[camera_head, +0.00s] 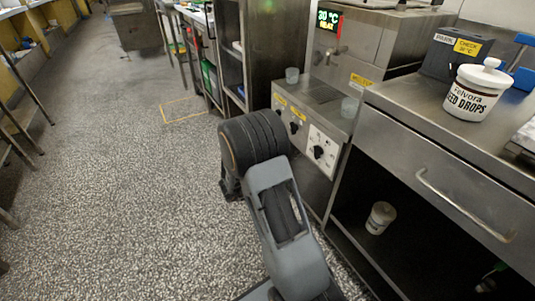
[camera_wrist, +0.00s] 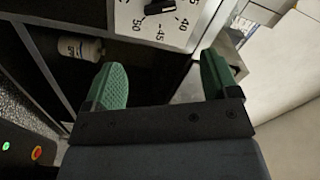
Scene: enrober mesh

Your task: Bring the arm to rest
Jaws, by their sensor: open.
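My gripper (camera_wrist: 163,88) shows in the wrist view with its two green ribbed fingers spread wide apart. It is open, and nothing lies between the fingers. A steel machine front with a dial panel (camera_wrist: 158,18) is beyond the fingertips. In the head view my grey arm is folded in front of the machine's control panel (camera_head: 318,150), and the gripper itself cannot be made out there.
A steel counter (camera_head: 400,100) with a drawer stands at the right. A white lidded jar (camera_head: 477,92) is on it, and a smaller jar (camera_head: 380,217) sits on the shelf below. The speckled floor (camera_head: 110,200) at left is clear.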

